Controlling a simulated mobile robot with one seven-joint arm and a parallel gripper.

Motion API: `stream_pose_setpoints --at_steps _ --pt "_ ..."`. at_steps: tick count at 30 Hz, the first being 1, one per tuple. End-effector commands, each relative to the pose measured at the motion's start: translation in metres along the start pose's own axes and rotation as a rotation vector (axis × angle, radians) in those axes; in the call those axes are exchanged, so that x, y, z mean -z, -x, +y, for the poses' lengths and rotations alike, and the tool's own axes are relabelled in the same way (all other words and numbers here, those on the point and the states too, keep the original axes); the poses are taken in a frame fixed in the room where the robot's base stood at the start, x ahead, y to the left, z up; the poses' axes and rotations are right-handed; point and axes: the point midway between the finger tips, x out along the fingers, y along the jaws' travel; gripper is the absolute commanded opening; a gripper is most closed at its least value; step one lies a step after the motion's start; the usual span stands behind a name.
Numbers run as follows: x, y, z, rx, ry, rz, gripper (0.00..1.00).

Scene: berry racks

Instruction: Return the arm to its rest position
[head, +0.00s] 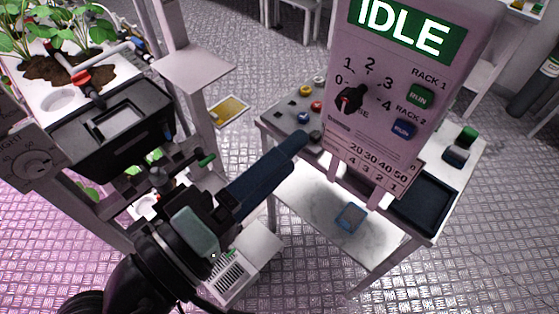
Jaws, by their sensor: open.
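My arm comes in from the lower left of the head view. My gripper (290,147) reaches up and right, its long dark blue end close to the left edge of the control table. I see no object held in it. From this angle its fingers overlap, so the gap between them is hidden. The arm is extended, not folded in.
A control panel (395,95) reading IDLE stands on a table (462,178) with knobs and a dark tray (424,203). A plant rack with a black bin (75,145) is at left. A white slatted box (235,275) sits below my arm. Metal floor shows at lower right.

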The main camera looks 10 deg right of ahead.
Motion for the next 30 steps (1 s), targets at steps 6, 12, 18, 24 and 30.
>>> stream_pose_setpoints --at_steps 6,12,18,24,30 --pt "0.000 0.001 0.000 0.000 0.000 0.000 0.68" --pt "0.000 0.000 0.000 0.000 0.000 0.000 0.68" --pt "0.008 -0.005 0.003 0.014 -0.044 0.028 0.68" --pt "0.062 -0.031 0.030 0.094 -0.349 0.237 0.68" --pt "0.122 -0.041 0.109 0.159 -0.810 0.567 0.68"
